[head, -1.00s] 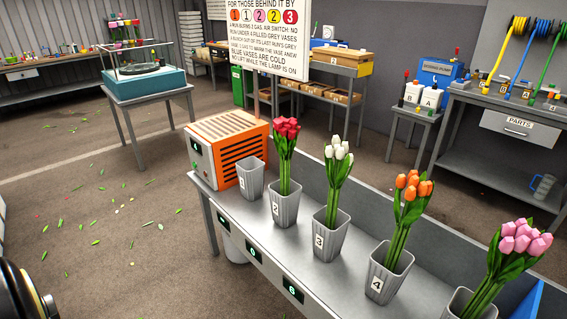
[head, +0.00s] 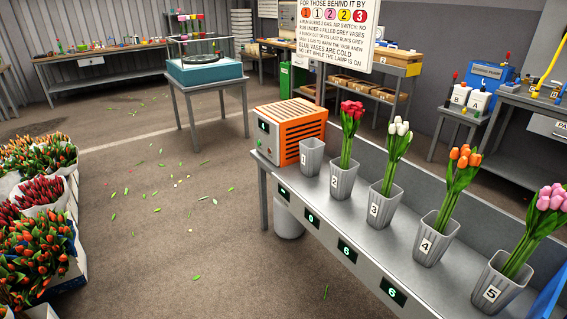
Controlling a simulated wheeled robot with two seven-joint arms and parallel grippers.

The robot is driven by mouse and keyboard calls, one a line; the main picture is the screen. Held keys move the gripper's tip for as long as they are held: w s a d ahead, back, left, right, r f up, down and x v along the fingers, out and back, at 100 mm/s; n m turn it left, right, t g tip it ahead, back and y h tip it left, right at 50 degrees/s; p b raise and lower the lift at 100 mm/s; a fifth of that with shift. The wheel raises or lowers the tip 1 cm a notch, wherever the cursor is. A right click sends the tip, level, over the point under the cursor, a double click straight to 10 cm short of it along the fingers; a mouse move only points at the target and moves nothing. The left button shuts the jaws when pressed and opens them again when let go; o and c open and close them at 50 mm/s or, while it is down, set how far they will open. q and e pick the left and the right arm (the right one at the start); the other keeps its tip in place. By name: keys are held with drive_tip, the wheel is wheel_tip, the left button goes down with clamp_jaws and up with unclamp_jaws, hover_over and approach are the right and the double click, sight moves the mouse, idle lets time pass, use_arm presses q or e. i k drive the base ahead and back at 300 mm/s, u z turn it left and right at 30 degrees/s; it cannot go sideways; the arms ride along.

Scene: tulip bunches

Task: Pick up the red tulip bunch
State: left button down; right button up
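The red tulip bunch (head: 350,130) stands upright in the grey ribbed vase numbered 2 (head: 342,183), on the grey metal bench (head: 330,208). Its red heads are bunched at the top and its green stems go down into the vase. Vase 1 (head: 311,157), to its left, shows no flowers. White tulips (head: 396,150) stand in vase 3, orange tulips (head: 459,180) in vase 4 and pink tulips (head: 543,215) in vase 5. Neither of my grippers is in view.
An orange-and-grey heater-like box (head: 291,132) stands at the bench's left end, beside vase 1. A sign (head: 336,32) hangs behind it. Crates of tulips (head: 42,215) line the left edge. A turntable stand (head: 205,77) is farther back. The middle floor is open, with scattered leaves.

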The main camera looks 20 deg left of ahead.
sight(352, 112)
drive_tip(key=u, duration=4.05)
drive_tip(key=i, duration=0.2)
drive_tip(key=z, duration=2.8)
drive_tip(key=i, duration=1.4)
drive_tip(key=z, duration=0.55)
